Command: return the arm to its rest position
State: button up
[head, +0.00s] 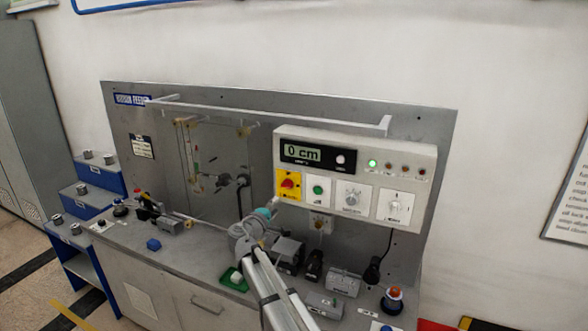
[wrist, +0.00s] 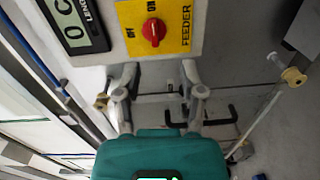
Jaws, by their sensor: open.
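My arm rises from the bottom of the head view, with its teal wrist part close to the control box. My gripper (head: 276,203) is just below the left end of the box, near the yellow switch plate. In the wrist view my gripper (wrist: 160,76) has its two grey fingers spread apart with nothing between them. The red rotary knob (wrist: 154,31) on the yellow FEEDER plate is just beyond the fingertips; I cannot tell whether they touch the plate. The knob also shows in the head view (head: 288,184).
The control box (head: 352,151) shows "0 cm" and one lit green lamp. A rail (head: 270,112) runs above. Blue shelves (head: 95,172) stand at left.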

jog(key=s+d+f+m+g+b, duration=0.2)
jog(key=s+d+f+m+g, duration=0.3)
jog(key=d+f, duration=0.5)
jog(key=s+d+f+m+g+b, duration=0.1)
jog(key=s+d+f+m+g, duration=0.35)
jog(key=d, duration=0.85)
jog(key=s+d+f+m+g+y+b, duration=0.1)
jog(key=s+d+f+g+y, duration=0.1)
jog(key=s, duration=0.4)
jog(key=s+d+f+m+g+y+b, duration=0.1)
jog(key=s+d+f+g+y, duration=0.1)
jog(key=s+f, duration=0.3)
jog(key=s+d+f+m+g+y+b, duration=0.1)
jog(key=s+d+f+g+y, duration=0.1)
jog(key=s, duration=0.7)
jog(key=shift+d+f+m+g+y+b, duration=0.35)
jog(key=shift+f+g, duration=0.1)
jog(key=shift+f, duration=0.2)
